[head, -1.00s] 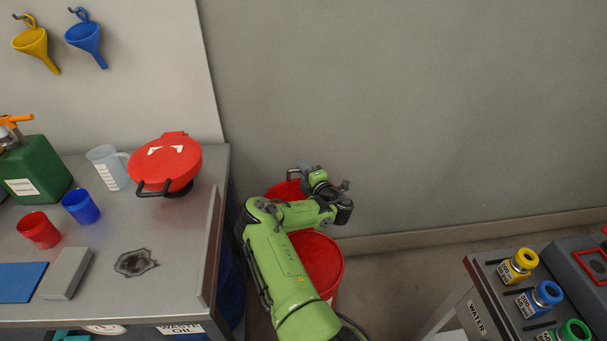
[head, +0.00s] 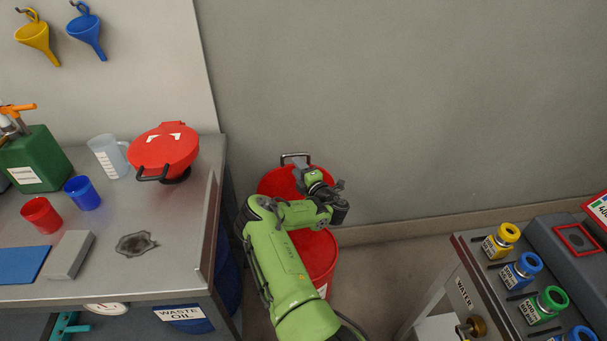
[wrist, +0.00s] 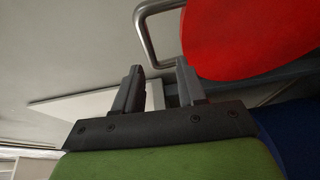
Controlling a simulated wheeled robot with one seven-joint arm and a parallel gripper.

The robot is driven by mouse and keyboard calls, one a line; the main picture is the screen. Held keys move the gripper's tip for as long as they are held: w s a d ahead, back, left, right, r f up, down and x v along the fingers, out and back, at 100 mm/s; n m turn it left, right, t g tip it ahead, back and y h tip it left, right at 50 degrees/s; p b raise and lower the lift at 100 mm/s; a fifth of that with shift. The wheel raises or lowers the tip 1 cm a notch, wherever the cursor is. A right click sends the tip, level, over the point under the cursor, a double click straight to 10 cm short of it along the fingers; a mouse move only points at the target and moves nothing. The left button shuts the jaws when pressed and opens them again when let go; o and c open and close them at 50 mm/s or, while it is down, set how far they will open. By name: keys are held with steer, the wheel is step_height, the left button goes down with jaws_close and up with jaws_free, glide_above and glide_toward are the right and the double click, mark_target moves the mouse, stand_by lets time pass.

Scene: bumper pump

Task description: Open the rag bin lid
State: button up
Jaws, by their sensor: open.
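The red rag bin (head: 320,262) stands on the floor by the wall, right of the bench, partly hidden behind my green arm. Its round red lid (head: 277,182) shows beyond the arm, with a metal handle (head: 296,157) at its far edge. My arm hides where lid and bin meet, so I cannot tell how far the lid is raised. My gripper (head: 300,170) is over the lid, near the handle. In the wrist view, its fingers (wrist: 159,68) are apart and empty. The lid (wrist: 250,38) and handle (wrist: 150,28) are just beyond them, with the handle not between the fingers.
A steel bench (head: 185,235) on the left holds a red lidded container (head: 163,150), cups (head: 42,214) and a green can (head: 38,160). A cart (head: 470,262) with coloured-cap bottles stands at the right. Floor between bin and cart is clear.

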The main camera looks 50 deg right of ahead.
steer(key=p+v, duration=1.5)
steer(key=p, duration=0.3)
steer(key=shift+s, duration=0.2)
